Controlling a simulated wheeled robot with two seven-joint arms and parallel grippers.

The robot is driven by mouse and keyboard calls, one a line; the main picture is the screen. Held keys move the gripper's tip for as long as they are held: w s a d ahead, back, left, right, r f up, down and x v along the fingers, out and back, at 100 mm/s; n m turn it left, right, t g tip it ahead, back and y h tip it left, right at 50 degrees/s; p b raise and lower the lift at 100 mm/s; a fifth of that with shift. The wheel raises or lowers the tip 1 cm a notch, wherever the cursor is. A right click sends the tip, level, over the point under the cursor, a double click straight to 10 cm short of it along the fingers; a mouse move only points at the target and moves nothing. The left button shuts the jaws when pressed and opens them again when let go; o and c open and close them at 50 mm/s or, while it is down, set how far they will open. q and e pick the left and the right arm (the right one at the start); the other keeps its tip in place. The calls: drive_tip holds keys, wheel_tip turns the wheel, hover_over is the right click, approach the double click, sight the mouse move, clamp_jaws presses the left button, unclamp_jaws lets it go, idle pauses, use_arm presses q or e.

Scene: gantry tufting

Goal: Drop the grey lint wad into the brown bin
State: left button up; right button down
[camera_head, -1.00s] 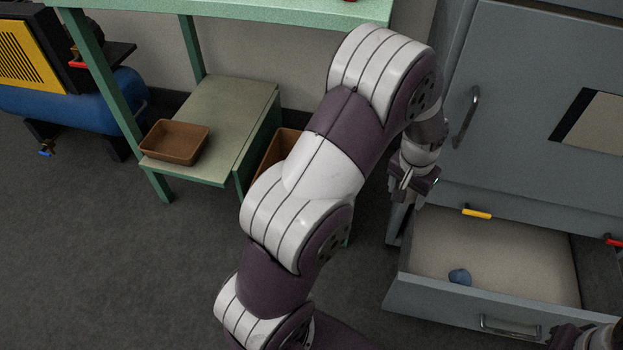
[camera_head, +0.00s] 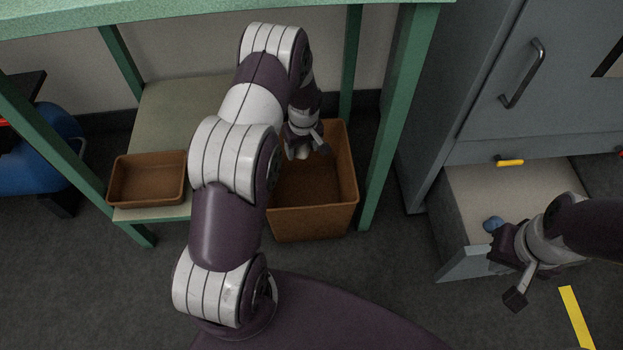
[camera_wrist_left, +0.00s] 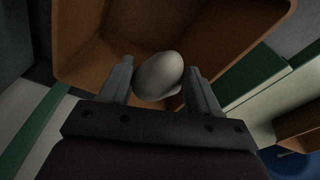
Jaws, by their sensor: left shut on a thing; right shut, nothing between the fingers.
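The grey lint wad (camera_wrist_left: 159,75) is a smooth rounded lump between the fingers of my left gripper (camera_wrist_left: 160,84) in the left wrist view. In the head view my left gripper (camera_head: 303,150) is over the back part of the brown bin (camera_head: 315,222), with the pale wad (camera_head: 301,154) just visible at its tips. The bin's open inside also lies beyond the wad in the left wrist view (camera_wrist_left: 200,28). My right gripper (camera_head: 512,268) is shut and empty at the front of the open drawer.
A small brown tray (camera_head: 147,180) sits on the low shelf (camera_head: 180,115) left of the bin. Green table legs (camera_head: 397,120) stand around the bin. The open drawer (camera_head: 470,262) at right holds a blue lump (camera_head: 493,224). A yellow strip (camera_head: 576,318) marks the floor.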

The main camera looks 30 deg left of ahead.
use_arm(q)
drive_tip(key=shift+w+a+f, duration=0.1)
drive_tip(key=shift+f, duration=0.3)
wheel_tip(320, 180, down, 5)
drive_tip(key=b, duration=0.5)
drive_tip(key=shift+f, duration=0.2)
drive_tip(key=shift+r, duration=0.1)
drive_tip(key=o, duration=1.1)
drive_tip(key=shift+r, duration=0.1)
drive_tip(key=r+p, duration=0.1)
drive_tip(key=r, duration=0.2)
drive_tip(key=r+p, duration=0.2)
drive_tip(key=r, duration=0.2)
drive_tip(key=s+d+r+p, duration=0.1)
drive_tip(key=r+p, duration=0.1)
drive_tip(key=r, duration=0.1)
drive_tip(key=shift+r, duration=0.4)
drive_tip(key=shift+d+r+p, duration=0.1)
drive_tip(key=shift+r+p, duration=0.3)
drive_tip(key=shift+r, duration=0.1)
